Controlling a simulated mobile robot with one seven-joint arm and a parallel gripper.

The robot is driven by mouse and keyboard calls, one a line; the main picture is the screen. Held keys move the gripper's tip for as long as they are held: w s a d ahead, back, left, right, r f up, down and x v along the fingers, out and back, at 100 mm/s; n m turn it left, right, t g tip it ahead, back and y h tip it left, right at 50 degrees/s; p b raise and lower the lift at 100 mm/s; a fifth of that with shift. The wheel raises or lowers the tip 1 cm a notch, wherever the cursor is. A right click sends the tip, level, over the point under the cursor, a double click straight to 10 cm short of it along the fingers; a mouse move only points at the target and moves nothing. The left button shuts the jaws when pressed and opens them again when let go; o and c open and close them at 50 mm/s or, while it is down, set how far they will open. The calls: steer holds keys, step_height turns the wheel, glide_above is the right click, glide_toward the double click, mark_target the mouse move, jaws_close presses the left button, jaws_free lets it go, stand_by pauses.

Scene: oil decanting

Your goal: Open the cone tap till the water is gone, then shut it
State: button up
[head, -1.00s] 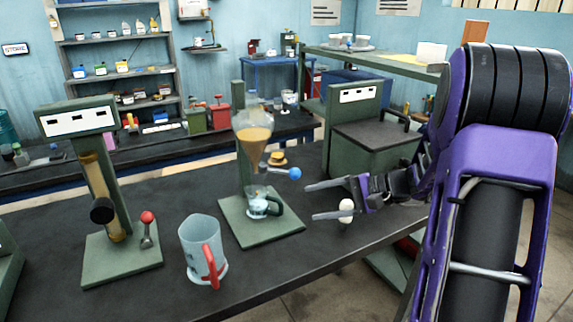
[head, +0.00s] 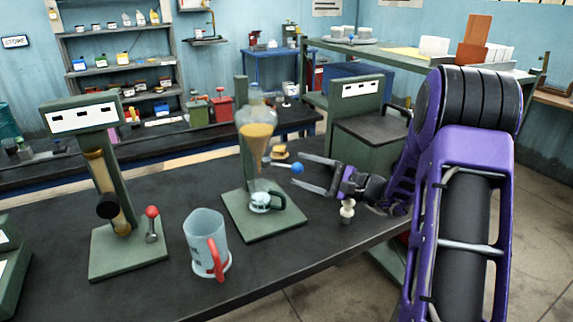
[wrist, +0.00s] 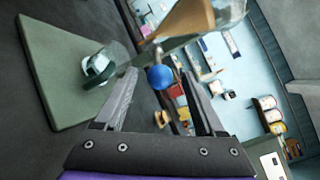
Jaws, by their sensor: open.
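The glass cone (head: 257,135) stands on a green stand and holds amber liquid; I cannot make out a separate water layer. Its tap has a blue ball handle (head: 297,168) sticking out to the right. The wrist view shows the blue ball (wrist: 160,77) between the fingertips; contact is not clear.
A clear jug with a red handle (head: 205,240) stands at the front. A green stand with a red-knobbed lever (head: 152,212) is at the left. A small pale object (head: 347,210) stands just below my gripper. A green box-like unit (head: 365,145) is behind my arm.

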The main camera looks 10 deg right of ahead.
mark_target(293, 167)
steer(key=shift+x, duration=2.8)
jaws_close()
